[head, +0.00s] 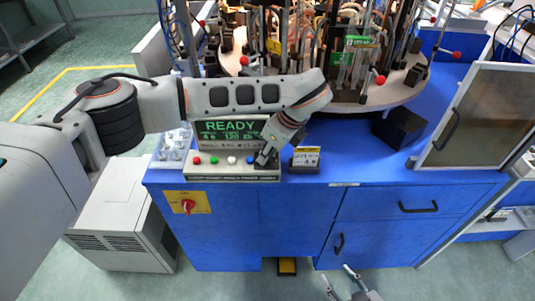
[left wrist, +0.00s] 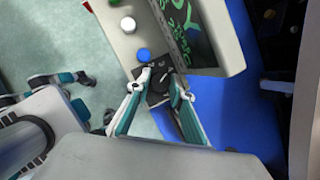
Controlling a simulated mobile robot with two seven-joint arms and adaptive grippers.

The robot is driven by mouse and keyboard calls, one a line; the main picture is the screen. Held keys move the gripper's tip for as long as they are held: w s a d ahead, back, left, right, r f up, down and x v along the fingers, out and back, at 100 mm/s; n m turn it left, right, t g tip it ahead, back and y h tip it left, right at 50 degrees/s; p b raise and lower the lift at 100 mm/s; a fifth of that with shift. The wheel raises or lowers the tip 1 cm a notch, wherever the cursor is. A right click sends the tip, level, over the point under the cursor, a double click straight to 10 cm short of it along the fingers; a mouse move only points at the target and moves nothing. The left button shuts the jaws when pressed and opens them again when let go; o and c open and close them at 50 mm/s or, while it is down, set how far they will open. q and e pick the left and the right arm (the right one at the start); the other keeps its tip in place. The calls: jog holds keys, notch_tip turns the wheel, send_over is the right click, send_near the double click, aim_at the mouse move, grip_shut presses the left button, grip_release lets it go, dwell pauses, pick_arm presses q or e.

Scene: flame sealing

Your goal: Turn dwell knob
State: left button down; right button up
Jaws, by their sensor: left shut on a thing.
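The black dwell knob (left wrist: 159,84) sits at the end of the control panel (head: 215,173), beside the blue button. My left gripper (head: 265,161) is down at the right end of the panel. In the left wrist view its two fingers (left wrist: 157,88) are shut on the knob, one on each side. In the head view the gripper mostly hides the knob. The display (head: 232,129) above the buttons reads READY in green, with smaller digits below. My right gripper (head: 338,277) is open and empty, low in front of the blue cabinet.
Red, green, white and blue buttons (head: 249,160) line the panel left of my gripper. A small sign (head: 305,158) stands just right of it. A black box (head: 398,128) and the round machine table (head: 385,96) are farther back. A yellow-plated red switch (head: 187,203) is on the cabinet (head: 300,222) front.

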pick_arm(q)
jog(key=n+g, duration=0.1)
jog(key=n, duration=0.1)
jog(key=n+y+b, duration=0.1)
jog(key=n, duration=0.2)
jog(key=shift+w+d+g, duration=0.1)
jog(key=shift+g, duration=0.3)
jog(key=shift+n, duration=0.3)
jog(key=c, duration=2.1)
grip_release()
notch_tip(320, 180, up, 10)
